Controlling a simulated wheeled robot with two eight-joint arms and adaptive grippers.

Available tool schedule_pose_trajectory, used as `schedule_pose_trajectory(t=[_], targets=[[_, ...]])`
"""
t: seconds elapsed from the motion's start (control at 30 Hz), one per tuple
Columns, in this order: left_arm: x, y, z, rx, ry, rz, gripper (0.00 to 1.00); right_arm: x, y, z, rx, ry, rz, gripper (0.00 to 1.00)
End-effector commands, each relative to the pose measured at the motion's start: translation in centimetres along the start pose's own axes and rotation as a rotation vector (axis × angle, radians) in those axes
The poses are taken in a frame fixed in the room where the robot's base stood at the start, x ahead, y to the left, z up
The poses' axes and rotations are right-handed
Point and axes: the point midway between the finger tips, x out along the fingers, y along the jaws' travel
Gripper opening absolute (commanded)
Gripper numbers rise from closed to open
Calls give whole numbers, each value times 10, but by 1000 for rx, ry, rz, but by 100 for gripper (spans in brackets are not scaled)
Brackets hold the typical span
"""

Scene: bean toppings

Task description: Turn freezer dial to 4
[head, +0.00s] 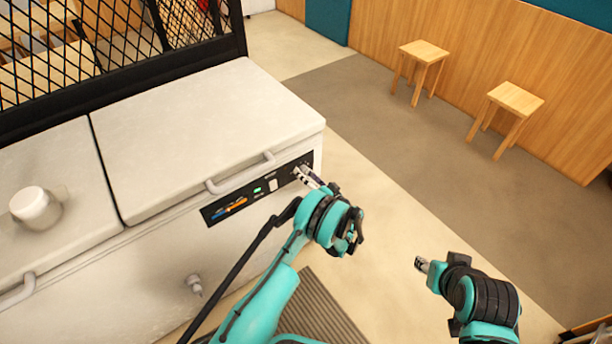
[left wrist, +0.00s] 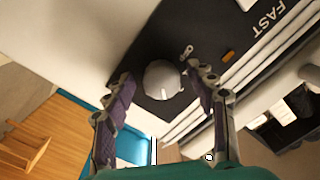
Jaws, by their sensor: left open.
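The white chest freezer (head: 205,125) stands at the left in the head view, with a black control panel (head: 243,202) on its front. In the left wrist view the round, pale freezer dial (left wrist: 162,80) sits on the black panel. No number for the dial's setting is legible. My right gripper (head: 421,264) is over the floor, away from the freezer; its jaw opening is unclear.
A lid handle (head: 238,175) juts out above the panel. A black mesh divider (head: 110,60) rises behind the freezer. Two wooden stools (head: 424,52) stand by the far wall; the floor between is clear.

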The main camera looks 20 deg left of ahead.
Motion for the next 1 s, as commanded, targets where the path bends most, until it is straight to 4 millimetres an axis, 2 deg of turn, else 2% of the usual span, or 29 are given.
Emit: schedule_pose_trajectory(t=[0.13,0.17,0.3,0.33,0.37,0.73,1.0], targets=[[0,0,0,0,0,0,56,0,0,0,0,0,0,40],[0,0,0,0,0,0,54,0,0,0,0,0,0,40],[0,0,0,0,0,0,17,0,0,0,0,0,0,40],[0,0,0,0,0,0,9,0,0,0,0,0,0,40],[0,0,0,0,0,0,6,0,0,0,0,0,0,40],[0,0,0,47,1,-1,6,0,0,0,0,0,0,40],[0,0,0,218,7,-5,6,0,0,0,0,0,0,40]])
